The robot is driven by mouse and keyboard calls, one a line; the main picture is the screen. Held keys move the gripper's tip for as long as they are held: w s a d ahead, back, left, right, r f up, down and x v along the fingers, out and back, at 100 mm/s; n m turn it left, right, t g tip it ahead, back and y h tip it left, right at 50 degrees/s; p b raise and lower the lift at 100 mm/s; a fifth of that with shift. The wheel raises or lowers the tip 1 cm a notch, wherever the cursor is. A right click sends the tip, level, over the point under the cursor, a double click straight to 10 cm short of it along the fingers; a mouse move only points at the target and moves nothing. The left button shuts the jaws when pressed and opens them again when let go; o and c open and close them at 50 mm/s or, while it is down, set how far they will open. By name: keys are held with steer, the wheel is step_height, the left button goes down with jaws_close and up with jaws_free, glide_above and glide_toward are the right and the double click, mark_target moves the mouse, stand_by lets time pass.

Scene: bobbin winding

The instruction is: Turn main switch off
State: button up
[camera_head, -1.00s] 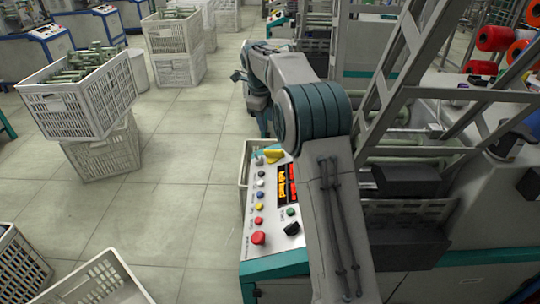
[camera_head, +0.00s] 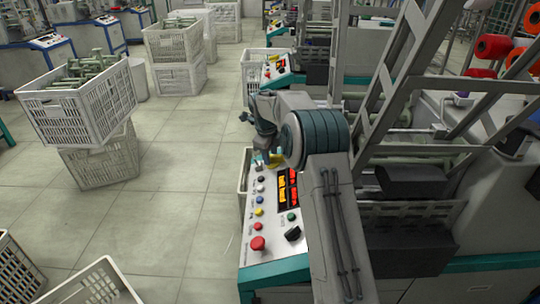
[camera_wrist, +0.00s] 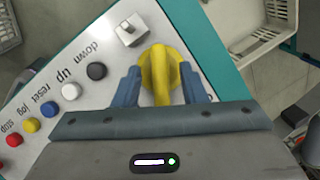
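A yellow rotary knob (camera_wrist: 161,74), which looks like the main switch, stands on the white control panel (camera_wrist: 92,48). Its handle runs roughly up and down in the wrist view. In the head view the knob (camera_head: 276,159) is partly hidden by my arm. My gripper (camera_wrist: 161,85) is open, with one blue-grey finger on each side of the knob. Small gaps seem to show between fingers and handle; contact cannot be told for sure.
Beside the knob are a grey switch (camera_wrist: 131,31) and a row of coloured buttons. A red mushroom button (camera_head: 258,243) and a black selector (camera_head: 292,233) sit at the near end. Stacked crates (camera_head: 80,108) stand left; the floor between is clear.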

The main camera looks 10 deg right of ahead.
steer(key=shift+c, duration=0.4)
jaws_close()
steer(key=shift+r+p, duration=0.15)
steer(key=shift+p, duration=0.35)
steer(key=n+p, duration=0.1)
steer(key=p, duration=0.2)
steer(key=shift+w+r+n, duration=0.1)
steer(key=shift+r+n, duration=0.15)
steer(key=shift+n, duration=0.15)
steer(key=n+g+p, duration=0.1)
steer(key=n+p, duration=0.1)
steer(key=p, duration=0.2)
steer(key=shift+w+d+y+p, duration=0.1)
steer(key=shift+y+p, duration=0.2)
steer(key=shift+y, duration=0.1)
steer(key=n+p, duration=0.1)
steer(key=p, duration=0.1)
steer(key=n+g+p, duration=0.1)
steer(key=n+p, duration=0.1)
steer(key=shift+w+f+n+g, duration=0.1)
steer(key=shift+w+n+g, duration=0.05)
steer(key=shift+n+g, duration=0.15)
steer(key=shift+w+f+n+g+p, duration=0.1)
steer(key=shift+n+g+p, duration=0.3)
steer(key=shift+n+p, duration=0.4)
steer(key=shift+w+f+n+g+p, duration=0.1)
steer(key=shift+n+g+p, duration=0.4)
steer(key=shift+n, duration=0.5)
